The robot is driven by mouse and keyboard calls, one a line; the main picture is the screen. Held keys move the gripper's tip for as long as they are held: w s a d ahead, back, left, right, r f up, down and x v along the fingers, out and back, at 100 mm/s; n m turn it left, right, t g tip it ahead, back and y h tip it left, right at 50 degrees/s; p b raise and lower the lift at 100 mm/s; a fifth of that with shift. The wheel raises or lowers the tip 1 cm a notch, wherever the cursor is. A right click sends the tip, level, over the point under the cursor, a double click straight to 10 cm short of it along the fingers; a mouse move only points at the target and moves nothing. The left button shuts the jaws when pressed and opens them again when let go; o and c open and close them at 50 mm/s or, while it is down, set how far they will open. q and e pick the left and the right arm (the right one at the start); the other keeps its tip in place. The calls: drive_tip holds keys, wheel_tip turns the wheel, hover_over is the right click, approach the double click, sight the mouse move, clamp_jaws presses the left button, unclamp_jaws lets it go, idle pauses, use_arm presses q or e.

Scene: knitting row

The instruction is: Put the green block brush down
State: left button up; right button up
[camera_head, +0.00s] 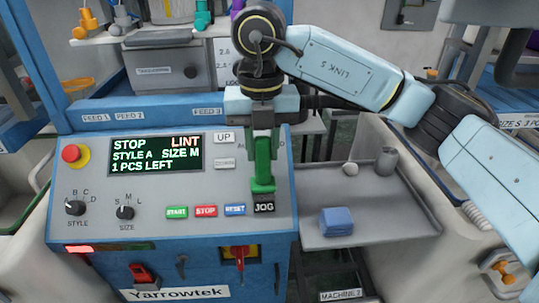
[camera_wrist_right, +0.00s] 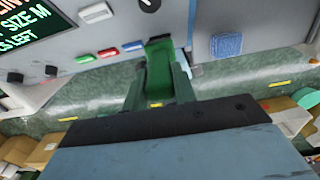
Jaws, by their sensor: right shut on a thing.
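My right gripper (camera_head: 263,146) hangs from the top, pointing down in front of the right part of the control panel (camera_head: 222,185). It is shut on the green block brush (camera_head: 262,182), whose lower end shows just above the JOG button in the picture. I cannot tell whether the brush touches the panel. In the right wrist view the brush (camera_wrist_right: 159,68) sits between the fingers, its upper part hidden by them. My left gripper is not in view.
Much of the tray is bare. The panel has a red stop knob (camera_head: 72,154) and coloured buttons.

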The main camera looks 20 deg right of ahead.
drive_tip(key=w+d, duration=0.2)
drive_tip(key=d, duration=1.4)
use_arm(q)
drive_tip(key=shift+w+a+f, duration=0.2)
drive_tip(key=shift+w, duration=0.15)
use_arm(e)
wheel_tip(320, 180, down, 7)
drive_tip(key=shift+w+r, duration=0.15)
drive_tip(key=shift+w, duration=0.05)
drive_tip(key=o, duration=1)
use_arm(q)
drive_tip(key=shift+b, duration=0.3)
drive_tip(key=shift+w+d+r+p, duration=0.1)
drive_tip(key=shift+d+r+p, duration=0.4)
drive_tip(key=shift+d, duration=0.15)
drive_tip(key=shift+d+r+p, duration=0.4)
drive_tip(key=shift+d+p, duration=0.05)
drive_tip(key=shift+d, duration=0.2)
use_arm(e)
wheel_tip(320, 180, up, 13)
